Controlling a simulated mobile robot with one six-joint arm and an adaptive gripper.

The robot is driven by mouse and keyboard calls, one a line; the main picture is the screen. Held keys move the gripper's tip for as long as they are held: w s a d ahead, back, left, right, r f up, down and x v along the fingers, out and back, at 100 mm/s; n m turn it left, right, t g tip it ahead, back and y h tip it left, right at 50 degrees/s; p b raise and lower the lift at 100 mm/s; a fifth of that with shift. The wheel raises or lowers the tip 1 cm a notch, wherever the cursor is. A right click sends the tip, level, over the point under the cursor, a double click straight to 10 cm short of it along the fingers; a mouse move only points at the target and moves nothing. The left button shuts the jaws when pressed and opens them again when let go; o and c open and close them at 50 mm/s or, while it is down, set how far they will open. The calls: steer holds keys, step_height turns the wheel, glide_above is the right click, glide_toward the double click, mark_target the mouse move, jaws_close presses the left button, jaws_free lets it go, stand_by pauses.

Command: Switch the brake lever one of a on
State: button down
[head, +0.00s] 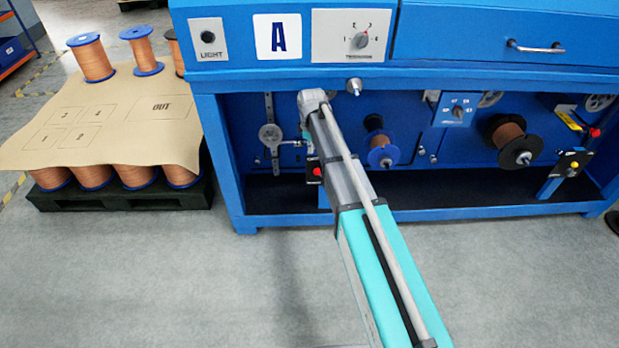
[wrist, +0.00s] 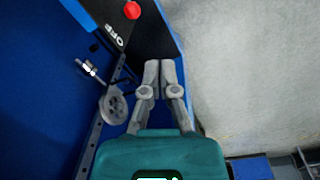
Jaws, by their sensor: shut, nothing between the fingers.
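A red knob (wrist: 132,10) shows at the top of the wrist view beside a black plate (wrist: 112,30) lettered OFF. In the head view a red knob (head: 317,172) shows low in the left bay of machine A, partly hidden by my arm; the lever's position is hard to tell. My gripper (wrist: 160,64) is shut and empty in the wrist view, below and right of the knob and apart from it. In the head view my arm hides the gripper.
The blue machine (head: 280,77) carries a letter A sign (head: 277,36). A pulley wheel (wrist: 113,105) is left of my gripper in the wrist view. Wire spools (head: 506,132) and another red knob (head: 595,133) are to the right. Grey floor (head: 180,270) in front is clear.

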mark_target(321, 176)
steer(key=w+a+f+n+b, duration=0.2)
steer(key=w+a+f+b, duration=0.2)
steer(key=w+f+b, duration=0.1)
step_height(321, 176, down, 2)
steer(key=shift+w+f+n+b, duration=0.1)
steer(key=shift+w+n+b, duration=0.1)
steer(key=shift+n+b, duration=0.25)
steer(key=shift+f+b, duration=0.15)
steer(key=shift+b, duration=0.15)
step_height(321, 176, down, 10)
steer(key=b, duration=1)
steer(key=shift+s+d+r+p, duration=0.1)
steer(key=shift+d+r+p, duration=0.2)
steer(key=shift+d, duration=0.3)
steer(key=shift+w+d+r+p, duration=0.1)
steer(key=shift+d+r+p, duration=0.2)
steer(key=shift+d, duration=0.3)
steer(key=shift+s+d+r+p, duration=0.1)
steer(key=shift+d+r+p, duration=0.2)
steer(key=shift+d, duration=0.3)
steer(key=shift+a+r, duration=0.1)
